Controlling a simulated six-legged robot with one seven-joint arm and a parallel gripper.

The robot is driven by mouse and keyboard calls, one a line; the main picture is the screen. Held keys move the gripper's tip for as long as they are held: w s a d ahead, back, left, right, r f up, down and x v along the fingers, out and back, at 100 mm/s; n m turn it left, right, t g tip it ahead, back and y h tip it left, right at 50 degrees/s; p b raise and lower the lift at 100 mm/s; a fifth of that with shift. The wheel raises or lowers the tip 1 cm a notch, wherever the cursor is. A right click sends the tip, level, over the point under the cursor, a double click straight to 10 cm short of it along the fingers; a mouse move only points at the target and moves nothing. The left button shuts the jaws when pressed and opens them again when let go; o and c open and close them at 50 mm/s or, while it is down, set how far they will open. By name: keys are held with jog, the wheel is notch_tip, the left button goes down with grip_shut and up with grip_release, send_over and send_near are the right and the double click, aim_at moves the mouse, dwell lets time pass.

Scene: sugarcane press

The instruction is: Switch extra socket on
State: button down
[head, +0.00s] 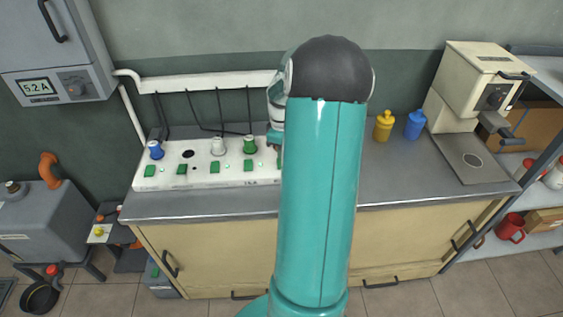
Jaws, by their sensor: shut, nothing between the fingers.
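A white socket panel (205,175) lies on the back left of the grey counter. It bears a blue plug (155,150), an empty dark socket (187,154), a white plug (218,146) and a green plug (249,144). A row of green switches (215,168) runs along its front, with small lights beside them. I cannot tell which socket is the extra one. My gripper (276,146) is shut and empty over the panel's right end, right of the green plug. My own arm hides part of it and whatever part of the panel lies behind.
A meter box (62,85) reading 5.2 A hangs at upper left. A white cable duct (205,82) runs above the panel, with cables hanging down. Yellow (383,127) and blue (415,125) bottles and a cream machine (470,85) stand right. The counter front (225,204) is clear.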

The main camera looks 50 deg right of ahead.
aim_at(280, 166)
jog(key=shift+r, duration=1.75)
jog(key=w+a+r+t+h, duration=0.1)
jog(key=w+a+r, duration=0.1)
jog(key=a+r, duration=0.7)
jog(key=w+a+r+t+h, duration=0.1)
jog(key=a+r, duration=0.3)
jog(key=a, duration=1)
jog(key=s+a+r+m+t+y, duration=0.1)
jog(key=s+a, duration=0.4)
jog(key=a, duration=0.4)
jog(key=s+a+r+m+t+y, duration=0.1)
jog(key=s+a+r+t, duration=0.1)
jog(key=s+a, duration=0.3)
jog(key=a, duration=0.4)
jog(key=shift+s+a+r+t, duration=0.2)
jog(key=shift+s+r+t, duration=0.05)
jog(key=shift+s+t, duration=0.1)
jog(key=shift+d, duration=0.15)
